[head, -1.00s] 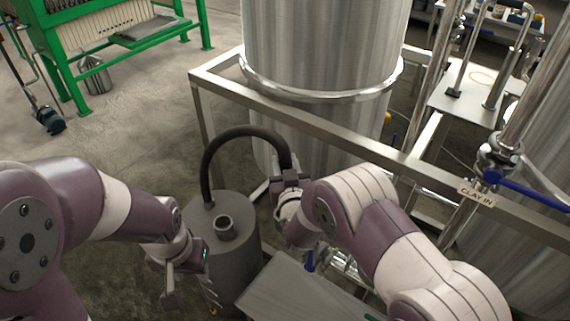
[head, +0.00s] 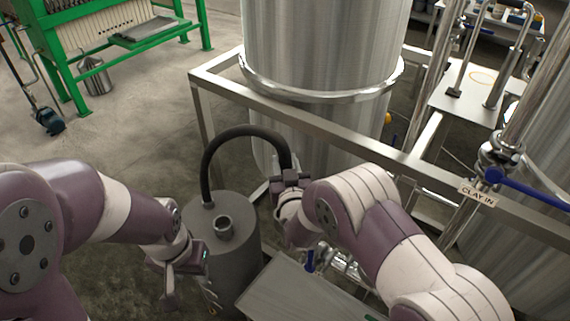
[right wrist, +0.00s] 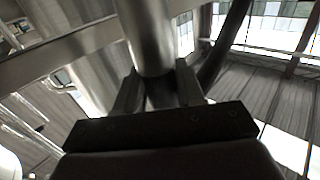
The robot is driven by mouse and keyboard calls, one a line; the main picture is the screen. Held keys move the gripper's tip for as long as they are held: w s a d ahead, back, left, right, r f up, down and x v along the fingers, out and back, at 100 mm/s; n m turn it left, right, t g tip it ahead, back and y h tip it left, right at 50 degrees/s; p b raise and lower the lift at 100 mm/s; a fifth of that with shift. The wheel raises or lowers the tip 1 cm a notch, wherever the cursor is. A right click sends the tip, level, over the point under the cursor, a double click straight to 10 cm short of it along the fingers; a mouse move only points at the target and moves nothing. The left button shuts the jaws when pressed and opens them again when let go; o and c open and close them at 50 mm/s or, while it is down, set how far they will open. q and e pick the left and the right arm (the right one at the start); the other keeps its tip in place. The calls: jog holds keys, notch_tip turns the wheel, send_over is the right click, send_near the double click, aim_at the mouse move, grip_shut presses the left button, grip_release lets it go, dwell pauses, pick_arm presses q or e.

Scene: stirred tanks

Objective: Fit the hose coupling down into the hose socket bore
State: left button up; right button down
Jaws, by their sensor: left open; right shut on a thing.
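The black hose (head: 211,158) rises from the top of a dark grey drum and arches over to my right gripper (head: 285,178). My right gripper is shut on the hose coupling, which it mostly hides in the head view. In the right wrist view a grey round body, apparently the coupling (right wrist: 151,42), stands between the fingers (right wrist: 157,92). The hose socket (head: 224,225), a short upright tube with a dark bore, is on the drum top. The held end is above and to the right of it, apart from it. My left gripper (head: 186,283) is open beside the drum's left side.
The drum (head: 240,262) stands in front of a steel frame rail (head: 330,130) and a large steel tank (head: 325,50). A grey flat panel (head: 300,292) lies to its right, near valves and pipes.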

jog(key=shift+f+b, duration=4.55)
jog(key=shift+f, duration=0.45)
jog(key=c, duration=0.6)
grip_release()
jog(key=shift+s, duration=0.1)
jog(key=s+d, duration=0.2)
jog(key=s, duration=1)
jog(key=shift+s, duration=0.2)
